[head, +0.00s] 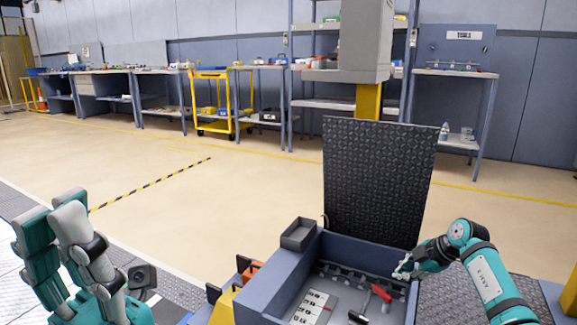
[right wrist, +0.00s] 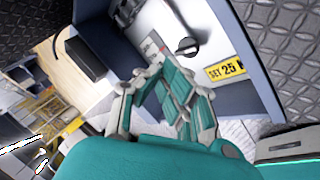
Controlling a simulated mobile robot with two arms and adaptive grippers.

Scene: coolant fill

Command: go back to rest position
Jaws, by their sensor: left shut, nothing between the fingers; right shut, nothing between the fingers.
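My left gripper (head: 52,212) stands at the lower left of the head view. Its teal and grey fingers point up, shut and empty, clear of everything. My right gripper (head: 404,269) is at the right wall of the open grey bin, and its arm comes in from the right. In the right wrist view its fingers (right wrist: 160,78) are shut with nothing between them. Beyond them are a black knob (right wrist: 187,46) and a yellow label (right wrist: 226,70). I cannot tell whether the fingertips touch anything there.
Open floor (head: 220,190) lies behind; shelves and a yellow cart (head: 212,100) line the back wall.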

